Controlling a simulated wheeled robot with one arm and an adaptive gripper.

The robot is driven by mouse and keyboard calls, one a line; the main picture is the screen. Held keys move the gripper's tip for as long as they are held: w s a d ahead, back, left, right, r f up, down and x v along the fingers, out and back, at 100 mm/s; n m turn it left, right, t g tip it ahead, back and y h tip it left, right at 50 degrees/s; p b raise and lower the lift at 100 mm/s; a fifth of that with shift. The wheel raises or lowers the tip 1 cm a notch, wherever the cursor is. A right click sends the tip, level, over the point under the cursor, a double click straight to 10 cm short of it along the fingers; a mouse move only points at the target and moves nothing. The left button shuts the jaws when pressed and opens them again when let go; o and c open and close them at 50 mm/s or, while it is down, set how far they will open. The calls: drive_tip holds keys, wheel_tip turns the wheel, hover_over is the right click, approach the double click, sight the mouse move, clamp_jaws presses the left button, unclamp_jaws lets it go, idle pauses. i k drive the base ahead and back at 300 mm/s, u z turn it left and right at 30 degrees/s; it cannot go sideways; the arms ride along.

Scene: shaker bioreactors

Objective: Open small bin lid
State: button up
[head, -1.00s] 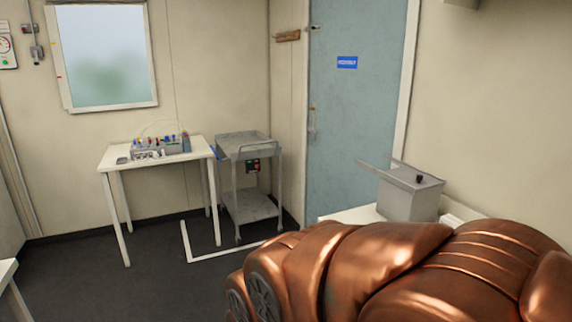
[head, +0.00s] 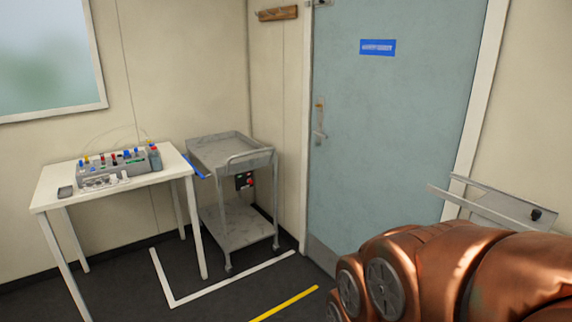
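A grey metal box (head: 505,207) with a small black knob shows at the right side of the head view, and it may be the small bin. A thin pale bar juts out from it to the left. Its lower part is hidden behind my copper-coloured arm. I cannot tell whether a lid on it is open or shut. My gripper is not in view; only thick copper-coloured arm links show at the lower right.
A white table (head: 58,185) with a rack of small coloured-cap bottles (head: 112,165) stands at the left. Beside it is a grey metal trolley (head: 230,150). A blue door (head: 400,120) is behind. Open dark floor has white and yellow (head: 285,304) marking lines.

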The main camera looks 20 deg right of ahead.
sight(540, 219)
drive_tip(key=z, duration=0.8)
drive_tip(key=i, duration=0.8)
drive_tip(key=z, duration=0.75)
